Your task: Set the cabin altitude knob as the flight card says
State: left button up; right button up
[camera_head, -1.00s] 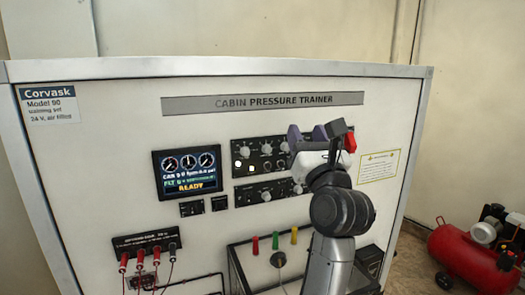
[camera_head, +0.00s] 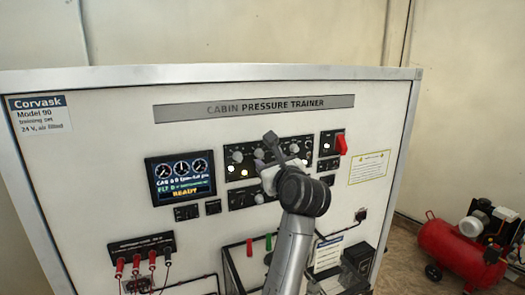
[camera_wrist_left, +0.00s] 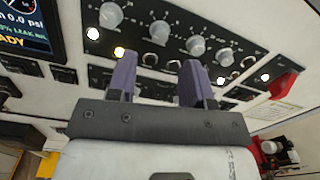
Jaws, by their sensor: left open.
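The upper black control panel (camera_head: 241,168) carries a row of grey knobs, partly covered by my arm in the head view. The left wrist view shows several of them, including knobs (camera_wrist_left: 160,32) and (camera_wrist_left: 196,46); their labels are too small to read, so I cannot tell which is the cabin altitude knob. My left gripper (camera_wrist_left: 157,80) is open and empty, its two purple fingers apart, below the knob row and touching no knob that I can see. The screen (camera_head: 181,178) shows three dials, CAB and FLT lines and READY. A flight card cannot be identified for certain. My right gripper is out of view.
A red lever (camera_head: 341,145) sticks out right of the panel. A lower knob strip (camera_head: 240,198) is partly behind my arm. Red-plugged cables (camera_head: 137,262) hang at lower left. A red compressor (camera_head: 455,245) stands on the floor at right.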

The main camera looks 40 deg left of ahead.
aim_at(261, 154)
pick_arm(q)
jog(key=shift+p+x, duration=0.9)
jog(key=shift+x, duration=2)
jog(key=shift+c, duration=0.5)
grip_shut()
